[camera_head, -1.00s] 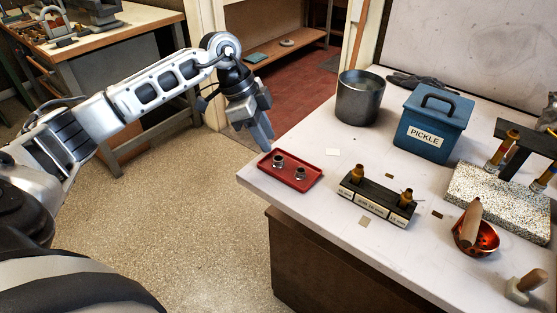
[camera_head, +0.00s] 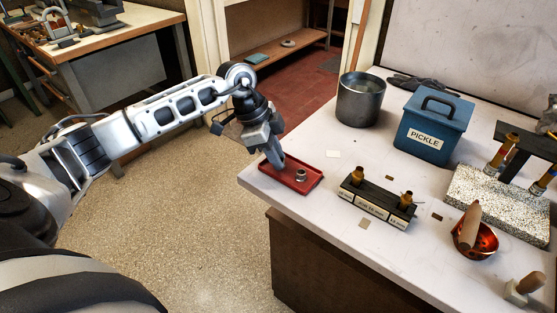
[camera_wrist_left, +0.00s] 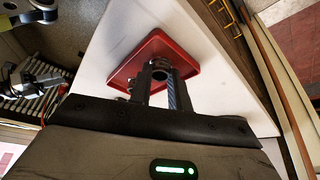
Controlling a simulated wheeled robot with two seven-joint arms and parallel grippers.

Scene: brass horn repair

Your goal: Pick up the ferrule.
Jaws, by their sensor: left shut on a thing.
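A small red tray (camera_head: 312,184) lies at the near left corner of the white bench top. One metal ferrule (camera_head: 300,175) stands in it, apart from my gripper. My left gripper (camera_head: 275,161) points down into the tray's left part and hides the second ferrule in the head view. In the left wrist view that ferrule (camera_wrist_left: 160,69) shows as a dark ring between the two fingertips, with the gripper shut on it over the red tray (camera_wrist_left: 152,47). I cannot tell whether it touches the tray floor. My right gripper is not in view.
A black labelled block (camera_head: 375,203) with brass pieces stands right of the tray. A grey pot (camera_head: 361,101) and the blue PICKLE box (camera_head: 432,132) are behind. A copper bowl (camera_head: 483,243) is at the right. Bench space between tray and pot is mostly clear.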

